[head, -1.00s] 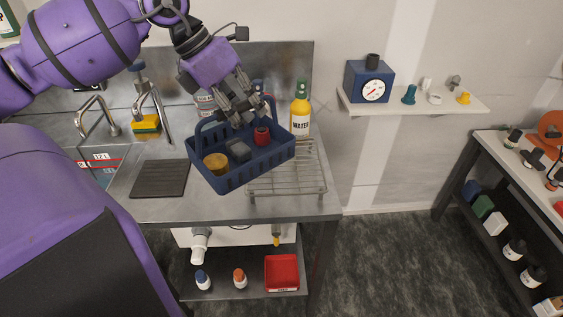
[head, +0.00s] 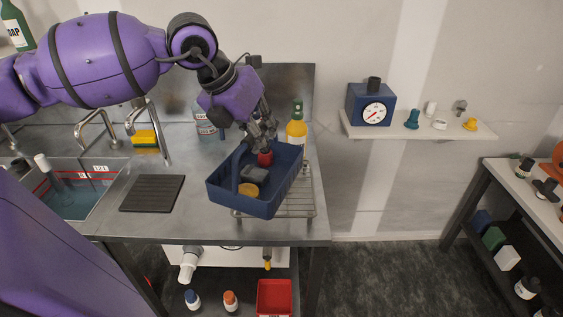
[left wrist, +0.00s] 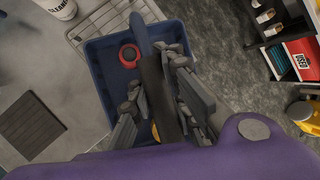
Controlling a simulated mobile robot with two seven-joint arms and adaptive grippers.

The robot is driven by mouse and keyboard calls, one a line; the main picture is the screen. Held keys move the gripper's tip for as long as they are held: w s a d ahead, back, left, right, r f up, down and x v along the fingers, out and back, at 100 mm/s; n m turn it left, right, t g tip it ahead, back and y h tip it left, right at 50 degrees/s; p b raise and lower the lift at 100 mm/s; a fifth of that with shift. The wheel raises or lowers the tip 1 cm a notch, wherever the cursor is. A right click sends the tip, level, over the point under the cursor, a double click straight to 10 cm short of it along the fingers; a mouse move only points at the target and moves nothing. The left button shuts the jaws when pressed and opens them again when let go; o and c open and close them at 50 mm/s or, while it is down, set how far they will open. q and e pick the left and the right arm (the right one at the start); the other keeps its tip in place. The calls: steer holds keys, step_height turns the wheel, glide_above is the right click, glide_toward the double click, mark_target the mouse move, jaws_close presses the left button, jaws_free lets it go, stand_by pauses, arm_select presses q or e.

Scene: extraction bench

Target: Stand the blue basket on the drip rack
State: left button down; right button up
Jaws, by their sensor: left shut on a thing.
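The blue basket (head: 240,205) hangs over the drip rack (head: 300,198) in the head view. It holds a yellow round piece (head: 248,189), a dark grey piece (head: 254,173) and a red piece (head: 265,158). My left gripper (head: 262,143) is above the basket, shut on its handle. The left wrist view also shows the basket (left wrist: 97,70) under the fingers. The basket hides much of the wire rack, whose right side shows. Whether its underside touches the wires I cannot tell. My right gripper is not in view.
A yellow WATER bottle (head: 297,128) stands close behind the basket. A white-labelled bottle (head: 205,125) stands behind to the left. A dark ribbed mat (head: 152,193) and a sink (head: 75,195) lie left. The counter's front edge is close before the rack.

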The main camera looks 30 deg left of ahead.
arm_select(q)
glide_above(274, 150)
steer(key=s+d, duration=0.2)
steer(key=s, duration=0.1)
steer(key=f, duration=0.2)
steer(key=shift+w+a+f+b, duration=0.2)
steer(key=shift+a+f+b, duration=0.1)
steer(key=shift+b, duration=0.1)
steer(key=w+f, duration=0.3)
steer(key=shift+a+f, duration=0.25)
steer(key=shift+a, duration=0.1)
steer(key=shift+w+a+f, duration=0.15)
steer(key=shift+w+f, duration=0.35)
steer(key=shift+f, duration=0.2)
step_height(274, 150, down, 3)
steer(key=shift+w+f, duration=0.1)
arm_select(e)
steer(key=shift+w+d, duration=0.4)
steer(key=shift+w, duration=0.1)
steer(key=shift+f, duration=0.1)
arm_select(q)
steer(key=shift+f, duration=0.15)
steer(key=c, duration=1.6)
jaws_free()
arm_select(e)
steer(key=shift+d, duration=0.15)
